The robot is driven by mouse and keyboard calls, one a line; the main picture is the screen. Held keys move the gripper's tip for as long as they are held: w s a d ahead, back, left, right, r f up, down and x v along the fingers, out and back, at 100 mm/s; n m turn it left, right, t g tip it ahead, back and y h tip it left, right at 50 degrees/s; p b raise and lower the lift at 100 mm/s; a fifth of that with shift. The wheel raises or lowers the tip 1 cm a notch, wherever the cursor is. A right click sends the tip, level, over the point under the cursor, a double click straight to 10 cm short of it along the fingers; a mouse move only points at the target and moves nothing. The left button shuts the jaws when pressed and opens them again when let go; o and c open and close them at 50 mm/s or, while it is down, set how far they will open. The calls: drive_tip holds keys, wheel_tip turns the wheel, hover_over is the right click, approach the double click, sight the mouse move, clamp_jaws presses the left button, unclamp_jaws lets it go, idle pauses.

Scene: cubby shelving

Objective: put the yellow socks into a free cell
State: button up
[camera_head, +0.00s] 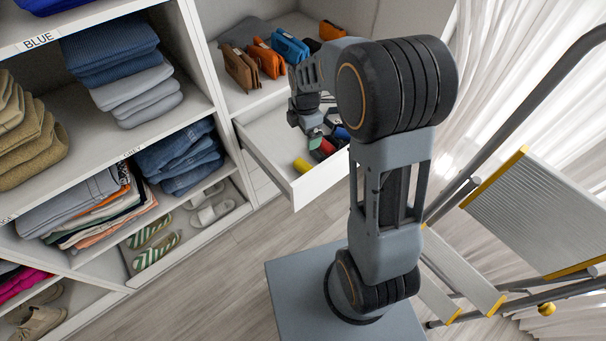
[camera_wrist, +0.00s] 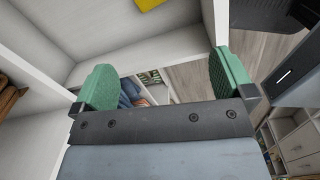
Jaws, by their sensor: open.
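The yellow socks (camera_head: 302,165) lie as a small roll in the open white drawer (camera_head: 252,150), near its front wall. A yellow patch (camera_wrist: 150,4), likely the same socks, is cut off at the top edge of the wrist view. My gripper (camera_head: 314,140) is over the drawer, behind and to the right of the yellow socks and apart from them. In the wrist view its two green fingers (camera_wrist: 165,82) are spread with nothing between them. Red socks (camera_head: 326,148) and a blue item (camera_head: 342,132) lie beside the gripper, partly hidden by my arm. The drawer's cell dividers cannot be made out.
Wallets or small bags (camera_head: 268,58) stand on the shelf above the drawer. Shelves at left hold folded jeans (camera_head: 180,158), sweaters (camera_head: 28,135) and slippers (camera_head: 212,213). A stepladder (camera_head: 540,205) stands at right. The wooden floor (camera_head: 215,290) in front is clear.

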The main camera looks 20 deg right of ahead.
wheel_tip(320, 180, down, 6)
drive_tip(key=w+n+b, duration=0.1)
drive_tip(key=w+n, duration=0.1)
drive_tip(key=n, duration=0.1)
drive_tip(key=b, duration=0.1)
hover_over(303, 164)
drive_tip(key=shift+n+g, duration=0.3)
wheel_tip(303, 164, down, 7)
drive_tip(key=shift+w+a+r, duration=0.1)
drive_tip(key=shift+r, duration=0.05)
drive_tip(key=shift+d+f+b, duration=0.2)
drive_tip(key=shift+f+b, duration=0.35)
drive_tip(key=shift+f, duration=2.7)
drive_tip(key=c, duration=0.9)
